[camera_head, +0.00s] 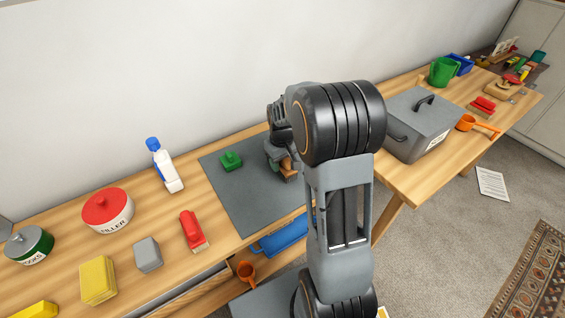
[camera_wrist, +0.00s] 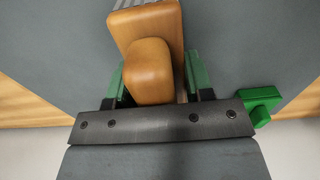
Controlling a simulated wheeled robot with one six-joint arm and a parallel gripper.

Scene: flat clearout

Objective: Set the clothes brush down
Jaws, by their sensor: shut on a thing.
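The clothes brush (camera_wrist: 148,65) has a tan wooden body and sits between the green-lined fingers of my gripper (camera_wrist: 158,84) in the wrist view. My gripper is shut on it. In the head view the brush (camera_head: 289,171) shows as a small brown piece with bristles at its lower side, over the right part of the grey mat (camera_head: 238,200). My arm hides part of the gripper and mat there. I cannot tell whether the brush touches the mat.
A green block-like item (camera_head: 231,160) lies on the mat, left of my gripper. A red brush-like item (camera_head: 193,231), a spray bottle (camera_head: 165,166) and a red-lidded tin (camera_head: 107,210) stand left. A grey lidded box (camera_head: 420,125) stands right. The mat's front-left area is clear.

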